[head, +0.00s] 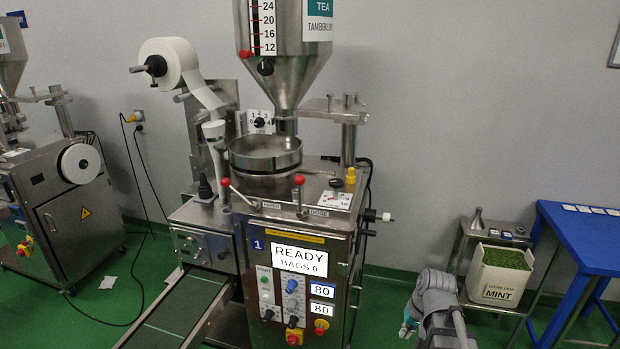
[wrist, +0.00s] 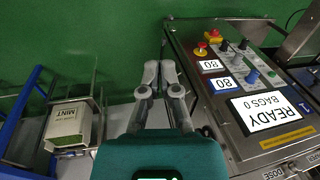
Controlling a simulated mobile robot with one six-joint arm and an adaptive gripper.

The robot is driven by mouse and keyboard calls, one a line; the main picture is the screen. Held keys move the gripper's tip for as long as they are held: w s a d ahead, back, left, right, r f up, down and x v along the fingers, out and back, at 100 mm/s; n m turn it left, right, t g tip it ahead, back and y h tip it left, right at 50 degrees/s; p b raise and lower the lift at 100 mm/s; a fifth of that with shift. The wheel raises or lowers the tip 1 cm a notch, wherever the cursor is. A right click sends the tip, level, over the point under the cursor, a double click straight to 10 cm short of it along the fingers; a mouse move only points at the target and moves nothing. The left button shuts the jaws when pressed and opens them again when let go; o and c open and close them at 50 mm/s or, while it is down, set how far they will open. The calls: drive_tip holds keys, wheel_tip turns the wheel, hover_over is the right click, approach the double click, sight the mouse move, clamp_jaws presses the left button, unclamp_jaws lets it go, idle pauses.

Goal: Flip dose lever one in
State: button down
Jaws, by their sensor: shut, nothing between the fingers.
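The machine marked 1 (head: 257,244) stands in the middle of the head view, its screen (head: 299,260) reading READY, BAGS 0. The dose lever (head: 299,181) has a red knob and stands about upright at the top front edge, beside the DOSE label (head: 318,213). A second red-knobbed lever (head: 225,183) leans left by the PAPER label. In the wrist view the DOSE label (wrist: 276,173) shows at the bottom right, upside down. My gripper (wrist: 158,72) is shut and empty, out to the machine's side, low and away from the lever. In the head view my arm partly hides it.
A steel stand holds a MINT crate (head: 500,278) right of my arm, and a blue table (head: 575,240) is beyond it. A side knob (head: 386,217) sticks out of the machine's right side. Green floor lies between machine and stand.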

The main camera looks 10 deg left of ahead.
drive_tip(key=w+a+r+m+t+y+p, duration=0.1)
drive_tip(key=w+a+r+t+y+p, duration=0.1)
drive_tip(key=w+a+r+y+p, duration=0.4)
drive_tip(key=w+a+r+m+t+y+p, duration=0.1)
drive_tip(key=w+a+r+y+p, duration=0.5)
drive_tip(key=w+a+r, duration=0.6)
drive_tip(key=w+r, duration=0.9)
drive_tip(key=w, duration=0.1)
drive_tip(key=shift+w+a+r+m+t+y, duration=0.2)
drive_tip(key=shift+w+r+m+t+y, duration=0.1)
drive_tip(key=shift+w+m+t+y, duration=0.1)
drive_tip(key=shift+a+f, duration=0.1)
drive_tip(key=shift+a, duration=0.05)
drive_tip(key=b, duration=0.3)
hover_over(300, 196)
drive_tip(key=d, duration=0.4)
drive_tip(key=f, duration=0.2)
drive_tip(key=shift+s+a+f, duration=0.2)
drive_tip(key=shift+s+f, duration=0.05)
drive_tip(key=shift+f, duration=0.05)
drive_tip(key=shift+w+d+r+p, duration=0.1)
drive_tip(key=shift+w+d+p, duration=0.05)
drive_tip(key=shift+p, duration=0.4)
